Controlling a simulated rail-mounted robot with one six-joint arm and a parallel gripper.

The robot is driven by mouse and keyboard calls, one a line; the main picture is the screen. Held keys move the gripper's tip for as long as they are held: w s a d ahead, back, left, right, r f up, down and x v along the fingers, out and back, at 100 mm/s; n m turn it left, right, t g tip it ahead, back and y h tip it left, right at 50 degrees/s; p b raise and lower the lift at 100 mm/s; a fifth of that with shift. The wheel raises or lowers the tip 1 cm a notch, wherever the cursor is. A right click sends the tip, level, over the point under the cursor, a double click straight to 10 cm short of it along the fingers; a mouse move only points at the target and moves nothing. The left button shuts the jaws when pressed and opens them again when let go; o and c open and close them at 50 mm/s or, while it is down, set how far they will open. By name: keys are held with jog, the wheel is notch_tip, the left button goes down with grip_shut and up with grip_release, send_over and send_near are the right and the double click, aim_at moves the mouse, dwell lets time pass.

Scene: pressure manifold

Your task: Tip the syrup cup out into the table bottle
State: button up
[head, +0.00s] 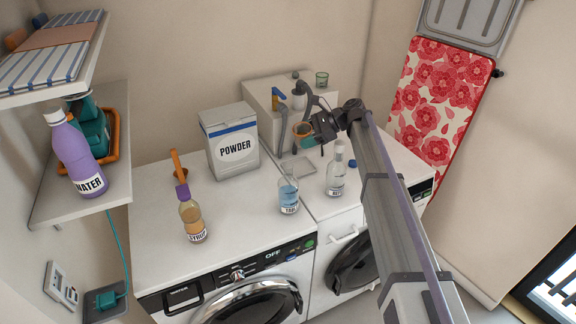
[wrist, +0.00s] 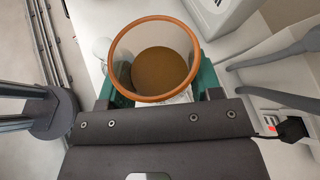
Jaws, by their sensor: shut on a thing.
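My gripper (head: 314,128) is shut on the syrup cup (head: 303,130), at the back of the worktop near the grey pipes. In the wrist view the cup (wrist: 154,62) is a clear cup with an orange rim, with brown syrup inside; green finger pads press its sides. It seems upright. A clear bottle with blue liquid and a partly readable label, seemingly the table bottle (head: 289,194), stands uncapped on the front part of the worktop, left of and nearer than my gripper. My gripper and the cup are apart from it.
A clear bottle (head: 336,177) stands right of the blue-liquid bottle, near my arm. A syrup bottle (head: 192,220) with a purple cap stands front left. A powder box (head: 231,143) and an orange-handled tool (head: 179,164) are behind. Worktop between the syrup and blue bottles is clear.

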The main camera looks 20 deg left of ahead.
aim_at(297, 144)
jog(key=shift+s+a+f+n+t+h+b, duration=0.15)
jog(key=shift+s+f+n+t+b, duration=0.3)
jog(key=shift+f, duration=0.6)
jog(key=shift+s+f+n+t+h+b, duration=0.25)
jog(key=shift+s+f+t+b, duration=0.35)
jog(key=shift+f, duration=0.4)
jog(key=shift+s+a+r+t+p, duration=0.15)
jog(key=shift+s+r+t+p, duration=0.15)
jog(key=shift+r+p, duration=0.7)
jog(key=shift+s+r+n+t+p, duration=0.2)
jog(key=shift+s+n+t+p, duration=0.2)
jog(key=shift+p, duration=0.2)
jog(key=shift+s+a+r+n+t+h+p, duration=0.1)
jog(key=shift+s+r+n+t+h+p, duration=0.1)
jog(key=shift+r+n+t+h+p, duration=0.3)
jog(key=shift+r+n+t+p, duration=0.2)
jog(key=shift+n+t+p, duration=0.1)
jog(key=shift+t+p, duration=0.3)
jog(key=shift+s+f+n+t+b, duration=0.15)
jog(key=shift+f+n+t+b, duration=0.3)
jog(key=shift+t, duration=0.3)
jog(key=shift+s+r+n+t+h, duration=0.15)
jog(key=shift+r+n+t+h, duration=0.2)
jog(key=shift+t, duration=0.25)
jog(key=shift+s+a+r+n+t, duration=0.15)
jog(key=shift+s+r+n+t, duration=0.3)
jog(key=shift+t, duration=0.45)
dwell(1.0)
